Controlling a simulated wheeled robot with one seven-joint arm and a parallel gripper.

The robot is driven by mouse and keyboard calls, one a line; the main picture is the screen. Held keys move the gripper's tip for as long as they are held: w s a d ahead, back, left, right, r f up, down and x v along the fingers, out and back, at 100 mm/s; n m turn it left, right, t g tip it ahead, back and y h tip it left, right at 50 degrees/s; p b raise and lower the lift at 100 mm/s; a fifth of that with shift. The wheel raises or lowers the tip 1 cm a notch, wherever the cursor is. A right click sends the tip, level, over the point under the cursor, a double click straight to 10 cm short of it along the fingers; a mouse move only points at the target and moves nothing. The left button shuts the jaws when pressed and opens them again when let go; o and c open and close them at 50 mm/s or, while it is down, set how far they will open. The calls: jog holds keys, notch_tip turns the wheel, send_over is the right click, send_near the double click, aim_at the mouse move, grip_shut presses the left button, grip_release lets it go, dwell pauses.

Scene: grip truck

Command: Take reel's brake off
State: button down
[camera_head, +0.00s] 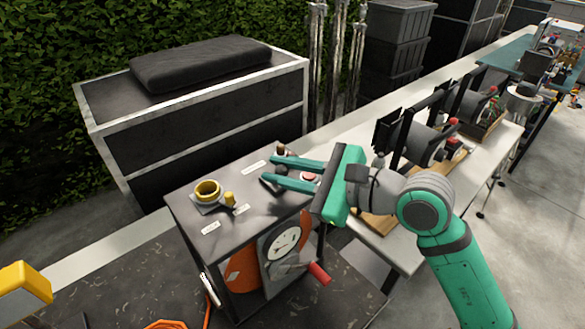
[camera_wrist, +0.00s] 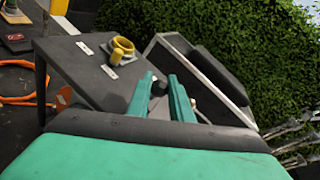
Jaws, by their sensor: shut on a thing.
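The reel (camera_head: 238,275) is an orange drum inside a dark cabinet (camera_head: 180,205), with a round white dial and a red-handled crank (camera_head: 318,273) on its side. My gripper (camera_head: 267,169) reaches over the cabinet's right end from the right. In the wrist view its two green fingers close on a small dark knob (camera_wrist: 158,88) above the cabinet top. I cannot read the labels, so I cannot tell whether this knob is the brake. A yellow ring fitting with a small yellow knob (camera_head: 229,198) stands on the cabinet top, apart from my gripper.
A dark drawer chest (camera_head: 190,120) with a pale frame stands behind the cabinet. A white table (camera_head: 480,160) with more reels is at the right. A yellow object (camera_head: 25,283) is at the left edge.

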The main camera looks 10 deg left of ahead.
dwell(0.4)
jog(key=c, duration=1.6)
grip_release()
jog(key=v, duration=1)
jog(key=shift+s+d+r, duration=0.1)
jog(key=shift+s+d, duration=0.1)
jog(key=shift+d, duration=0.15)
